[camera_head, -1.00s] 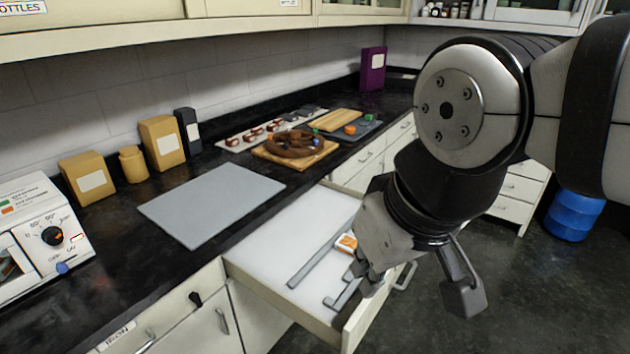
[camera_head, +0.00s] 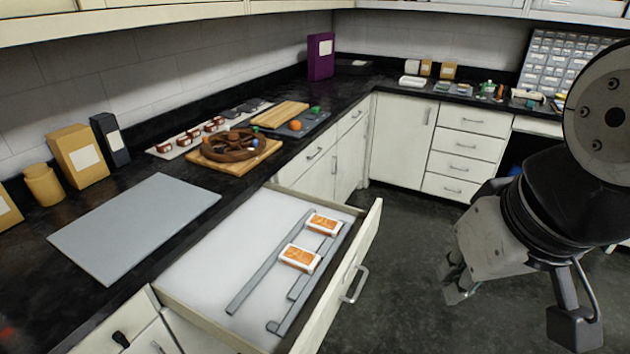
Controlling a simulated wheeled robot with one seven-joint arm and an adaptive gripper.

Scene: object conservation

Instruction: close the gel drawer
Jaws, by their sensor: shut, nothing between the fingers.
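The gel drawer (camera_head: 205,262) is pulled out from under the black counter, at the lower middle of the head view. Its front panel (camera_head: 340,285) carries a metal handle (camera_head: 354,284). Inside lie two orange-and-white packs (camera_head: 299,257) and grey divider strips (camera_head: 268,262) on a white bottom. My gripper (camera_head: 452,285) is to the right of the drawer front, apart from it, over the dark floor. It points down and left and holds nothing.
A grey mat (camera_head: 135,225) lies on the counter left of the drawer. A wooden board with a brown wheel-like object (camera_head: 232,146) and a purple box (camera_head: 320,56) stand farther back. Cabinets (camera_head: 462,150) line the back. The floor (camera_head: 400,225) beside the drawer is clear.

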